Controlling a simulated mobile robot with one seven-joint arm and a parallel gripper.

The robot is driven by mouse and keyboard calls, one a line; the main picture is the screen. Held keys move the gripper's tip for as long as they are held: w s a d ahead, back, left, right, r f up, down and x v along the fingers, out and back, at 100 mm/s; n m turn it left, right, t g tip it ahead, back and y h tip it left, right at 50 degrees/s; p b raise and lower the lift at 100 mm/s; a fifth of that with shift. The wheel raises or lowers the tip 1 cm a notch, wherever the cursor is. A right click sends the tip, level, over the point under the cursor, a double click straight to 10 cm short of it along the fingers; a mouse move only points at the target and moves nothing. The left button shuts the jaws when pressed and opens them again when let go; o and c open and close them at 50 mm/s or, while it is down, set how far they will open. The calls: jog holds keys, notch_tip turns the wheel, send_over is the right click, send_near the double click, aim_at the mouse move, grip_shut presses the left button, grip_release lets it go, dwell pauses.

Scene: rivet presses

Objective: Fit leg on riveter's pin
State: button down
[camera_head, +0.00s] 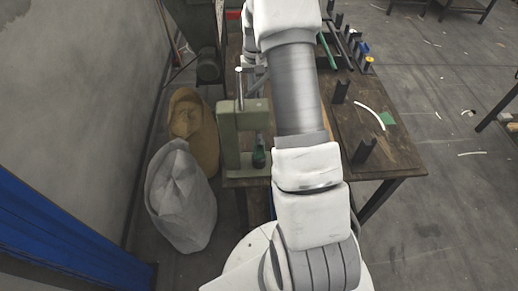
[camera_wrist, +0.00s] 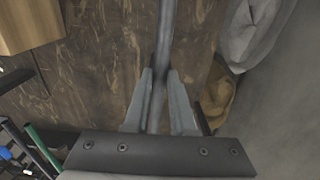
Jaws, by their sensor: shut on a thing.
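The leg, a grey round bar (camera_wrist: 165,35), runs up the wrist view from between my fingers. My gripper (camera_wrist: 160,76) is shut on it, with a finger on each side. The green riveter (camera_head: 245,133) stands at the table's left edge in the head view, left of my arm. A thin bright upright rod (camera_head: 239,85) shows at its top left; I cannot tell whether it belongs to the press. My arm hides most of the gripper in the head view. I cannot make out the pin or the leg's far end.
The wooden table (camera_head: 405,157) carries black blocks (camera_head: 366,151) and a white curved strip (camera_head: 371,116) on the right. A white sack (camera_head: 180,195) and a tan sack (camera_head: 194,127) stand on the floor at left. A wooden block (camera_wrist: 30,22) shows in the wrist view.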

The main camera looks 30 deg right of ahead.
jog(key=shift+r, duration=0.35)
jog(key=c, duration=0.7)
grip_release()
jog(key=shift+r, duration=0.1)
notch_tip(320, 180, up, 17)
jog(key=shift+r+p, duration=0.1)
jog(key=shift+p, duration=0.35)
